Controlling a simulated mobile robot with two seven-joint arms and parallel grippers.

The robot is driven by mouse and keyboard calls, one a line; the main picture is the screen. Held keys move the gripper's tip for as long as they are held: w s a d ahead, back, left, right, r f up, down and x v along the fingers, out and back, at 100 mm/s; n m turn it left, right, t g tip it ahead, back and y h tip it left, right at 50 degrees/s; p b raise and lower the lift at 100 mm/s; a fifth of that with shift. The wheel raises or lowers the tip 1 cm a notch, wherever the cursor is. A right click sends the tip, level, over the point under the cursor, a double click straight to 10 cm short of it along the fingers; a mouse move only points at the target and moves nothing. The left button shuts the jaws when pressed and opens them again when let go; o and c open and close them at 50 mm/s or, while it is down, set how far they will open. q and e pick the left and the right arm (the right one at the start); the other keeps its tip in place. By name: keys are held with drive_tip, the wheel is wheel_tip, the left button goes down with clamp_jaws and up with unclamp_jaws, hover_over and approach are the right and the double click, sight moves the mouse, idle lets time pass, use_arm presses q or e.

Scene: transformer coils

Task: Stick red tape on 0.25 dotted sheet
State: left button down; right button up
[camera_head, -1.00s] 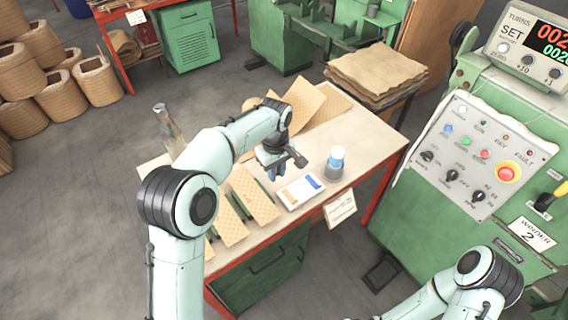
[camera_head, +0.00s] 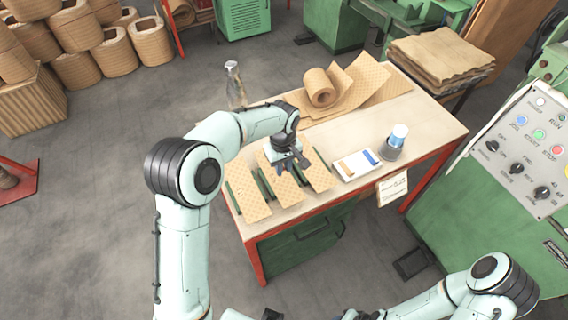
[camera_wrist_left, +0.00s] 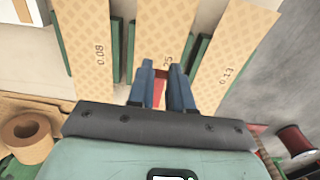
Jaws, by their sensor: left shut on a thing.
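My left gripper (camera_head: 288,168) is over the middle dotted sheet (camera_head: 284,188) on the table in the head view. In the left wrist view its blue fingers (camera_wrist_left: 162,90) are shut on a small piece of red tape (camera_wrist_left: 158,93), just below the middle sheet's label (camera_wrist_left: 167,62). That label is partly hidden by a finger; only "25" reads. The sheets on either side read 0.08 (camera_wrist_left: 98,50) and 0.13 (camera_wrist_left: 228,70). I cannot tell whether the tape touches the sheet. Of my right arm, only links show clearly at the lower right.
Dark green strips (camera_head: 265,182) lie between the sheets. Bare tabletop (camera_head: 425,112) lies at right.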

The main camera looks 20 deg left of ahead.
use_arm(q)
drive_tip(key=b, duration=0.2)
hover_over(283, 184)
drive_tip(key=shift+f, duration=2.35)
drive_tip(key=shift+w+f+b, duration=0.1)
drive_tip(key=shift+f+b, duration=0.4)
drive_tip(key=shift+f, duration=0.35)
use_arm(e)
drive_tip(key=shift+s+f, duration=0.35)
drive_tip(key=shift+f, duration=0.3)
drive_tip(key=shift+s+f, duration=0.4)
drive_tip(key=shift+f, duration=0.2)
drive_tip(key=shift+s+f, duration=0.35)
drive_tip(key=shift+f, duration=0.3)
use_arm(q)
drive_tip(key=shift+f, duration=0.2)
use_arm(e)
drive_tip(key=shift+f, duration=0.1)
use_arm(q)
drive_tip(key=shift+c, duration=1.5)
unclamp_jaws()
drive_tip(key=shift+r, duration=0.2)
drive_tip(key=shift+r+p, duration=1.25)
drive_tip(key=shift+r, duration=1.15)
use_arm(e)
drive_tip(key=r, duration=0.1)
drive_tip(key=w+r, duration=0.1)
drive_tip(key=r, duration=0.1)
drive_tip(key=shift+w+r, duration=0.1)
drive_tip(key=shift+w, duration=0.25)
